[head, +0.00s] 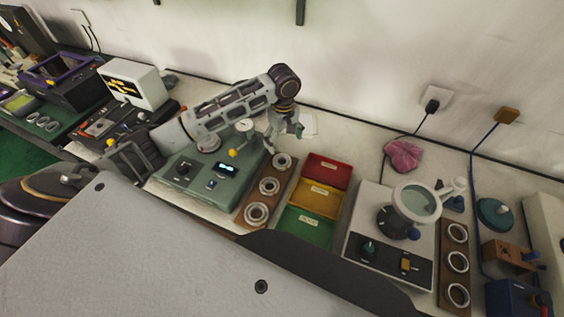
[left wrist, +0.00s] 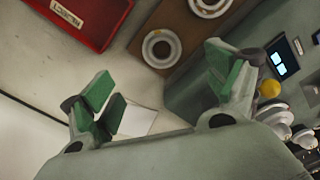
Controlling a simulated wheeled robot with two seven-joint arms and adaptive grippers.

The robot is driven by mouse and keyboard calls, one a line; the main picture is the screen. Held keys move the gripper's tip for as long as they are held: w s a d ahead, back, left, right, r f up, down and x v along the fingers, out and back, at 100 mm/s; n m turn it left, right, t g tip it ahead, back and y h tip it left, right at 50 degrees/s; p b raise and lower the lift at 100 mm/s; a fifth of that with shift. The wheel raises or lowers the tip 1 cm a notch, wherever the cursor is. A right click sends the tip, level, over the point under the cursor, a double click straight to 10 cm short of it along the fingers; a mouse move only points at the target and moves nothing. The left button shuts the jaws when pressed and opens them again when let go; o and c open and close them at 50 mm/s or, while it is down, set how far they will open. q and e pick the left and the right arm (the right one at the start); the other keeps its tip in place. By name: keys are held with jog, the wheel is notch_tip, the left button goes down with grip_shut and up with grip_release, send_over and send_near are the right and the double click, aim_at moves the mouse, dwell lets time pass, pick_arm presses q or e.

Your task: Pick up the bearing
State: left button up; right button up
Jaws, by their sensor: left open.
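A brown wooden board (head: 243,208) holds three metal bearing rings in a row: a far bearing (head: 281,160), a middle bearing (head: 269,186) and a near bearing (head: 257,213). My left gripper (head: 285,136) is at the far end of this board, just behind the far bearing. In the left wrist view my left gripper (left wrist: 160,92) has its green-padded fingers spread wide with nothing between them. One bearing (left wrist: 161,48) lies on the board beyond the fingers, and another (left wrist: 209,6) is cut off by the top edge. My right gripper is not in view.
A green test device (head: 195,182) stands left of the board. Red (head: 328,167), yellow and green bins stand right of it. Farther right are a magnifier station (head: 387,240) and a second board of rings (head: 458,247). The wall is close behind.

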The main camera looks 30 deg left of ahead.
pick_arm(q)
send_over(282, 163)
jog(key=f, duration=0.4)
jog(key=shift+d+f, duration=0.2)
jog(key=shift+f, duration=0.55)
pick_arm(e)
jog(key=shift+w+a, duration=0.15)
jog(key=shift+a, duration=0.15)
pick_arm(q)
jog(key=shift+f, duration=0.15)
jog(key=shift+s+a+f, duration=0.1)
jog(key=shift+a+f, duration=0.05)
jog(key=shift+f, duration=2.35)
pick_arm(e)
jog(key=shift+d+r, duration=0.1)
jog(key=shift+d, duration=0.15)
pick_arm(q)
jog(key=shift+c, duration=0.4)
jog(key=c, duration=1.3)
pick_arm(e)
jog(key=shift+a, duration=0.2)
